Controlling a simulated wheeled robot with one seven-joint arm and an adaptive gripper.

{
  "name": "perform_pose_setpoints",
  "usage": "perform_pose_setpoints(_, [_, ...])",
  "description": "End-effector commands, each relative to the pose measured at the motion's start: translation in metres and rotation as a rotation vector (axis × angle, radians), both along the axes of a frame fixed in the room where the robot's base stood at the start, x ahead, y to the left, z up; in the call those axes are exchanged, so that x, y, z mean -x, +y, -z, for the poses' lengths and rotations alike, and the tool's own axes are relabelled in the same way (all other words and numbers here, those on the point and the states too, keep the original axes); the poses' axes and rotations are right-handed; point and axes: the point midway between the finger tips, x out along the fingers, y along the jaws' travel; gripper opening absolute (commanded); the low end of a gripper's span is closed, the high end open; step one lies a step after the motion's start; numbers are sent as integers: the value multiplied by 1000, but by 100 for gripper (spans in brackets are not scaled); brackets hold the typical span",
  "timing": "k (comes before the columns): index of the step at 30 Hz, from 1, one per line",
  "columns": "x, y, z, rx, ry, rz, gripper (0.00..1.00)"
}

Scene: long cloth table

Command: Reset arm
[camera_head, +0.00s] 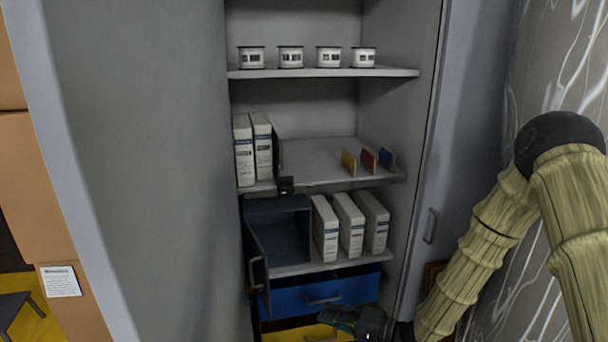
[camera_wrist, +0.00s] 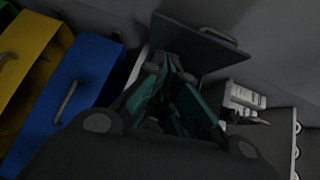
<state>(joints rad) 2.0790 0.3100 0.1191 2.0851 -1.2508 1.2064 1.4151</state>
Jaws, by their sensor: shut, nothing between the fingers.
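My gripper (camera_head: 350,320) is at the bottom of the head view, in front of the blue drawer at the foot of the open cabinet. My arm, in a ribbed yellowish sleeve, comes in from the right. In the wrist view the dark green fingers of my gripper (camera_wrist: 175,105) are close together, with nothing seen between them. A dark box compartment (camera_head: 278,232) on the lower shelf has its door (camera_head: 258,268) swung open; this door also shows in the wrist view (camera_wrist: 200,42), beyond the fingertips.
The blue drawer (camera_head: 325,291) and a yellow drawer (camera_head: 290,334) are below the shelves. White binders (camera_head: 350,225) stand on the lower shelf, more binders (camera_head: 253,150) and small coloured cards (camera_head: 368,160) above. Several white tins (camera_head: 290,57) line the top shelf. Cabinet doors flank both sides.

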Motion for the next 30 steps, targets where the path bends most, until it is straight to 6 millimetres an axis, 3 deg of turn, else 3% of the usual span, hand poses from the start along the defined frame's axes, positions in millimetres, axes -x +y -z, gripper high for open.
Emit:
perform_pose_setpoints(3, [20, -7, 45, 140, 20, 65, 0])
perform_pose_setpoints(8, [54, -19, 103, 359, 51, 116, 0])
perform_pose_setpoints(15, [129, -53, 178, 698, 132, 101, 0])
perform_pose_setpoints(24, [247, -102, 234, 1078, 268, -58, 0])
perform_pose_setpoints(30, [324, -134, 246, 1269, 366, -209, 0])
